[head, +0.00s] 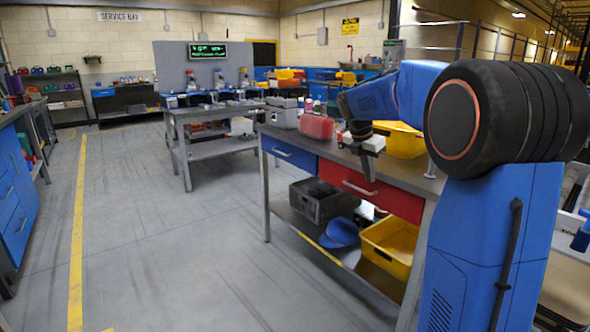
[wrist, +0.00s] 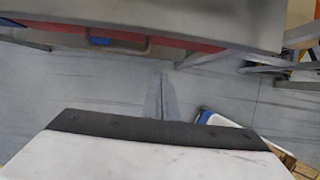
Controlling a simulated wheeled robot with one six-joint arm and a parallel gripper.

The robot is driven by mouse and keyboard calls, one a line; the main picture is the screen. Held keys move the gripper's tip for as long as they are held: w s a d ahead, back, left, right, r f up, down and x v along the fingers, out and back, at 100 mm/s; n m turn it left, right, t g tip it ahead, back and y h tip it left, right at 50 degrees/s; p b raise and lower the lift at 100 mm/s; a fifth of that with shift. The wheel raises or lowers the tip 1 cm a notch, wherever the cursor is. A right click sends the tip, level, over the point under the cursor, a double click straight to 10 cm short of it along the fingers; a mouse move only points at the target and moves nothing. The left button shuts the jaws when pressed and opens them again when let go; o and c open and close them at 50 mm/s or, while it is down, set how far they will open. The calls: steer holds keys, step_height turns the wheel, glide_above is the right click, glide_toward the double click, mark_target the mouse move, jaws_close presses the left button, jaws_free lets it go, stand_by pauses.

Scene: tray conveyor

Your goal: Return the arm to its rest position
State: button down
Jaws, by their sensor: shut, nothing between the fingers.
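My blue arm reaches out from the right of the head view. My gripper (head: 369,172) points down in front of the workbench with the red drawer (head: 370,190). It is shut with nothing held. In the wrist view, the pale gripper body with its dark edge fills the bottom. The grey floor lies beyond it, and the bench edge (wrist: 160,20) runs across the top.
The bench holds a red case (head: 316,127) and a yellow bin (head: 402,140). Its lower shelf holds a dark crate (head: 318,203) and another yellow bin (head: 388,252). A second workbench (head: 212,112) stands farther back. The floor at left is open.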

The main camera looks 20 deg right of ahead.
steer(key=shift+s+a, duration=0.1)
steer(key=s+a+f+m+t+y, duration=0.1)
steer(key=s+a+f+m, duration=0.2)
steer(key=s, duration=0.9)
steer(key=s+a+f+m+t+y, duration=0.1)
steer(key=s+a+f+m, duration=0.3)
steer(key=s+a+m, duration=0.6)
steer(key=s+a+f+m+t+y, duration=0.1)
steer(key=s+a+f+m, duration=0.3)
steer(key=s, duration=1.1)
steer(key=a+m+y, duration=0.1)
steer(key=a+m, duration=0.2)
steer(key=m, duration=0.2)
steer(key=shift+s+a+f, duration=0.2)
steer(key=shift+s, duration=0.1)
